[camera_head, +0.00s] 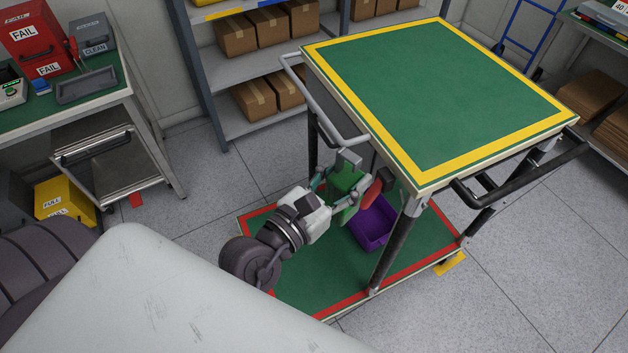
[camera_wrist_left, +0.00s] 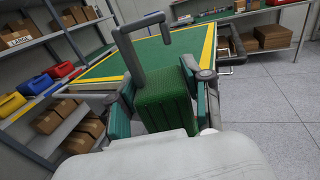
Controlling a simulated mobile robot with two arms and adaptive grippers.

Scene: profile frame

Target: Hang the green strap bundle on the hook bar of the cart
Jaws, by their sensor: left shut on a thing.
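The green strap bundle (camera_head: 345,188) is held upright in my left gripper (camera_head: 332,192), beside the cart's near left side and below its top. In the left wrist view the bundle (camera_wrist_left: 163,102) fills the space between the two fingers of my left gripper (camera_wrist_left: 163,108). A grey bent piece (camera_wrist_left: 143,22) rises above the bundle; I cannot tell whether it belongs to the bundle or the cart. The cart (camera_head: 440,90) has a green top with a yellow border. A grey bar (camera_head: 320,105) runs along its left side. My right gripper is in neither view.
A red item (camera_head: 377,188) is just right of the bundle, under the cart top's edge. A purple bin (camera_head: 372,225) stands on the cart's lower deck (camera_head: 310,265). A black handle (camera_head: 520,175) sticks out at the right. Shelving with boxes stands behind. Floor is free at right.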

